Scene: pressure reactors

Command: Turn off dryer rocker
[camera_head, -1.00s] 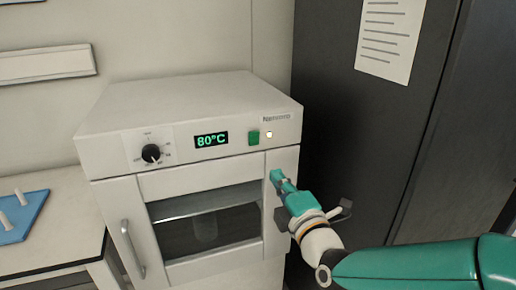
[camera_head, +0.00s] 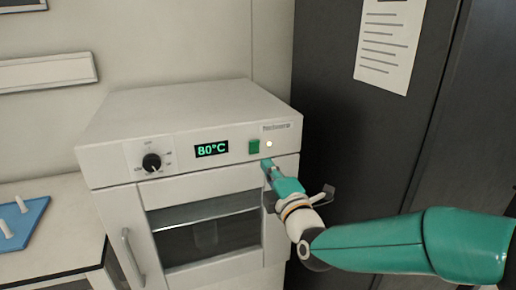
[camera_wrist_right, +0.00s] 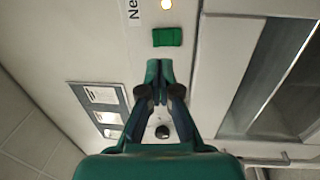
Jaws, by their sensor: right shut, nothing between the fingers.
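The dryer (camera_head: 190,115) is a white box oven with a green 80°C display (camera_head: 211,149). Its green rocker (camera_head: 254,147) is on the front panel, beside a lit indicator lamp (camera_head: 269,143). In the right wrist view the green rocker (camera_wrist_right: 167,37) lies just beyond my fingertips. My right gripper (camera_head: 267,163) is shut and empty, a little below and right of the rocker in the head view. Its closed fingertips also show in the right wrist view (camera_wrist_right: 159,66). A gap in the picture separates them from the rocker; contact is not visible. My left gripper is not in view.
A black dial (camera_head: 151,162) is left of the display. The dryer door has a handle (camera_head: 133,256) at left. A dark cabinet (camera_head: 340,110) stands close at right. A blue tray (camera_head: 25,226) with white pegs lies on the left bench.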

